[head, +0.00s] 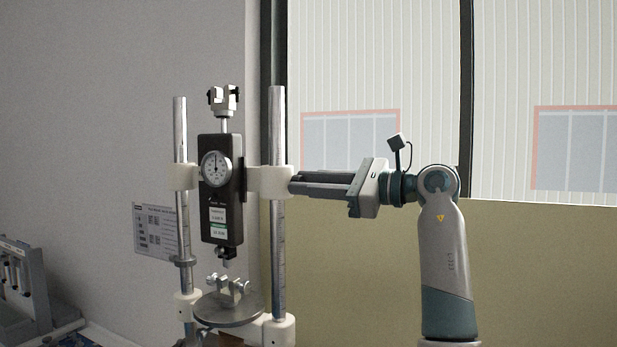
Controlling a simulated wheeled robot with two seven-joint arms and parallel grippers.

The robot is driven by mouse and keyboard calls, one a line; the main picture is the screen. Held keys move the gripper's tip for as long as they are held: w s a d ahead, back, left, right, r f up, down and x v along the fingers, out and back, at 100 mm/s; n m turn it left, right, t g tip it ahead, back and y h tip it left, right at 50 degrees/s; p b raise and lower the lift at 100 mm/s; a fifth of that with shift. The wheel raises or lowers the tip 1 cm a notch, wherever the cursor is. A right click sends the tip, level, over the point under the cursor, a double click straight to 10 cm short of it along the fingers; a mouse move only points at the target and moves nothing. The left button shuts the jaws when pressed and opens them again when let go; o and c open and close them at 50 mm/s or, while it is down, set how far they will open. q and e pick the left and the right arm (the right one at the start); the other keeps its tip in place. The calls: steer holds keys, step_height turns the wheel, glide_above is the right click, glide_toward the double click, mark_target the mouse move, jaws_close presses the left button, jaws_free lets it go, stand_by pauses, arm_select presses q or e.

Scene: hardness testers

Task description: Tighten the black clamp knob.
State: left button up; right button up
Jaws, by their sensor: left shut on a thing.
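A hardness tester stand has two upright steel posts and a dark force gauge (221,190) with a round white dial between them. A white crosshead (268,181) carries the gauge and clasps the right post (278,130). My left gripper (293,182) lies level, its long dark fingers pointing left, with the fingertips at the right end of the crosshead beside the right post. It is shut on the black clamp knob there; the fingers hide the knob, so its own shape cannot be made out. My right gripper is not in view.
Below the gauge is a round metal plate (229,309) with a small vise-like fixture (229,287). A label sheet (155,232) is on the wall behind the left post. Grey equipment (22,285) stands at lower left. The space right of my arm is clear.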

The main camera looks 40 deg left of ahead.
arm_select(q)
steer(key=shift+m+p, duration=0.35)
steer(key=shift+m, duration=0.55)
steer(key=shift+f, duration=0.1)
steer(key=o, duration=1.1)
steer(key=shift+b+v, duration=3.4)
steer(key=shift+v, duration=5.35)
